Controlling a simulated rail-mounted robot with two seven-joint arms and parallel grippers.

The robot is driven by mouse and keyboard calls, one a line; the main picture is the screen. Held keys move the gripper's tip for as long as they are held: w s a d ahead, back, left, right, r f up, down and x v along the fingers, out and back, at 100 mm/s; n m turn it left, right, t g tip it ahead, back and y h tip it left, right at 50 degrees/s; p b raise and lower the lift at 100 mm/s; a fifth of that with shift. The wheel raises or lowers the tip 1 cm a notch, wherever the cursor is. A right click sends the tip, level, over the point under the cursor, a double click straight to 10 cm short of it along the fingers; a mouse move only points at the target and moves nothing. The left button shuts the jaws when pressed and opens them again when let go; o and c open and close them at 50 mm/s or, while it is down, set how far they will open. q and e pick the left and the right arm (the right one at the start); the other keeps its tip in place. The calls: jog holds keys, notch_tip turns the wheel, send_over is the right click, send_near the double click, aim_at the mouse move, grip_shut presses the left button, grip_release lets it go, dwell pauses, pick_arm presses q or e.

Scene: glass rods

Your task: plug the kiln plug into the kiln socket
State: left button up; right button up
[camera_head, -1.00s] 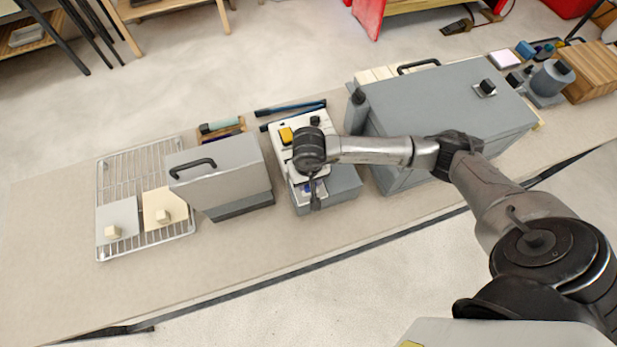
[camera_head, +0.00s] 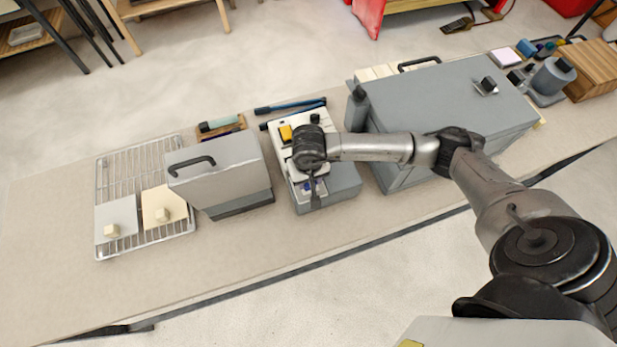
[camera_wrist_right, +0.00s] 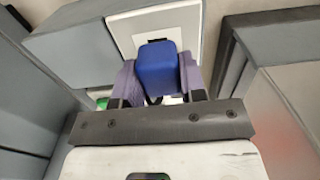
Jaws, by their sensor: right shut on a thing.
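The kiln plug (camera_wrist_right: 158,66) is a blue block in the right wrist view. My right gripper (camera_wrist_right: 158,82) is shut on it, with a purple finger on each side. Beyond the plug is a white square plate (camera_wrist_right: 188,22) on a grey box, which looks like the kiln socket; a dark opening shows partly behind the plug. I cannot tell whether plug and socket touch. In the head view my right gripper (camera_head: 311,188) points down over the grey-and-white unit (camera_head: 340,189), and its wrist hides much of it. My left gripper is not in view.
A large grey kiln-like box (camera_head: 440,105) stands close to the right of the unit. A lidded grey box (camera_head: 228,170) stands to its left. A wire rack (camera_head: 125,165) with two plates lies further left. The bench's front strip is clear.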

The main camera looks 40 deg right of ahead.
dwell(0.4)
jog(key=shift+b, duration=0.35)
dwell(0.3)
dwell(0.7)
jog(key=shift+b, duration=0.3)
dwell(0.5)
jog(key=shift+f+b, duration=0.6)
jog(key=shift+b, duration=0.15)
jog(key=o, duration=1)
jog(key=shift+c, duration=0.2)
